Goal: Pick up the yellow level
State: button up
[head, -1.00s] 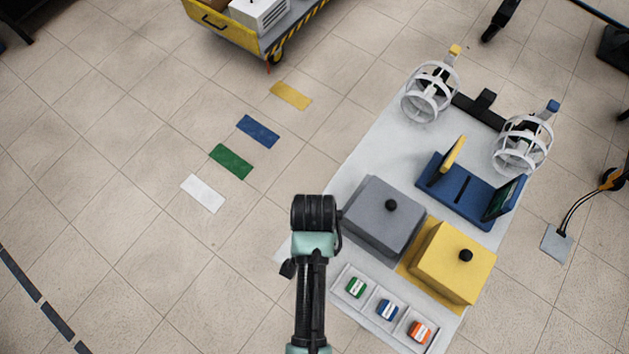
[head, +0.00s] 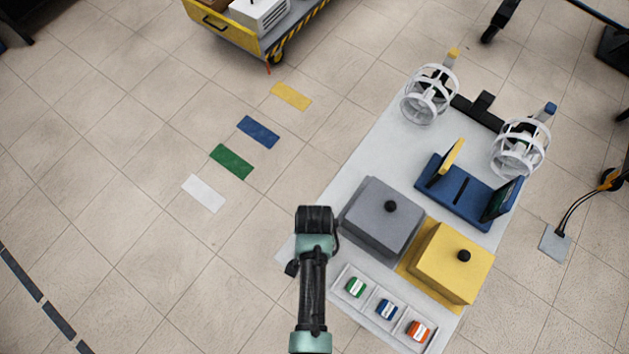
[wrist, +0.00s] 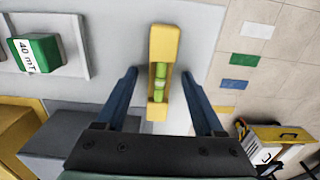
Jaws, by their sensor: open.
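The yellow level (wrist: 160,50) shows in the wrist view as a narrow yellow bar with bright green vials along its middle. It lies on the light grey mat (wrist: 195,20). My gripper (wrist: 159,74) is open, with one dark blue finger on each side of the level's lower part. Gaps show between the fingers and the level, and nothing is held. Whether the fingertips are level with the bar or above it I cannot tell. In the head view, the dark end of my arm hides the level and the fingers.
A grey box with a black knob (head: 382,217) stands close right of my arm, with a yellow knobbed box (head: 452,263) beyond it. A tray (head: 338,284) holds green, blue and orange blocks. A blue stand (head: 464,191) and white cage-like coils (head: 430,93) are farther back. Left floor is open.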

grip_shut()
dwell(0.4)
